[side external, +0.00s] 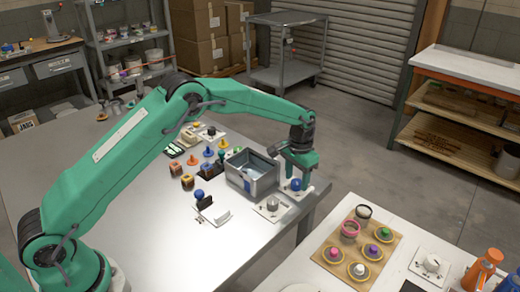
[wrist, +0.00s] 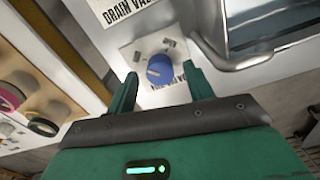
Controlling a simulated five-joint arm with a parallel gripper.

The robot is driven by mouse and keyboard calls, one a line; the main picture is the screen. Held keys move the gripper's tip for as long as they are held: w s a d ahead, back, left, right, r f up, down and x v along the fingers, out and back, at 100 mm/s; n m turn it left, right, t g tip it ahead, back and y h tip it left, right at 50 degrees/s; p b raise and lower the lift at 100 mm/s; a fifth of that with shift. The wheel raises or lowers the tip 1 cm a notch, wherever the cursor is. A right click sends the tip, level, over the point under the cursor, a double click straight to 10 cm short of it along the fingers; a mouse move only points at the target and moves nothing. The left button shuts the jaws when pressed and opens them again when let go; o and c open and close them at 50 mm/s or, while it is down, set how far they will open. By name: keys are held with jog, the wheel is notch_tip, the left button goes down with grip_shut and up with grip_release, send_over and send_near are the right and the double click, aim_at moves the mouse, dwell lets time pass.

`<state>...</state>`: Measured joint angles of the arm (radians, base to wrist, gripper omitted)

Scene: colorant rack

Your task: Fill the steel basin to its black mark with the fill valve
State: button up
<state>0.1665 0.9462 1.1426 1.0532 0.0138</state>
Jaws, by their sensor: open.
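The plate's lettering is partly hidden. My gripper (wrist: 163,82) is open, its fingers on either side of the knob, apparently not touching it. It is above the plate in the side view (side external: 298,172).
A grey knob (side external: 272,204) on another white plate is close by. A label reading "DRAIN VA…" (wrist: 130,12) is at the top of the wrist view. Several small coloured items stand left of the basin. A wooden board (side external: 330,238) with coloured knobs lies on the nearer bench.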

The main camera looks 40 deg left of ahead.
aim_at(296, 182)
notch_tip(296, 182, up, 7)
jog(key=shift+f, duration=0.2)
dwell(0.5)
jog(key=shift+s+a+r, duration=0.15)
jog(key=shift+r, duration=0.4)
jog(key=s+a+r+n+t, duration=0.1)
jog(key=s+a+r+t, duration=0.35)
jog(key=s+r, duration=1.2)
jog(key=s+a, duration=0.2)
jog(key=s, duration=0.8)
jog(key=s+a+f+n+t, duration=0.1)
jog(key=s+a, duration=0.2)
jog(key=s, duration=0.7)
jog(key=shift+f, duration=0.2)
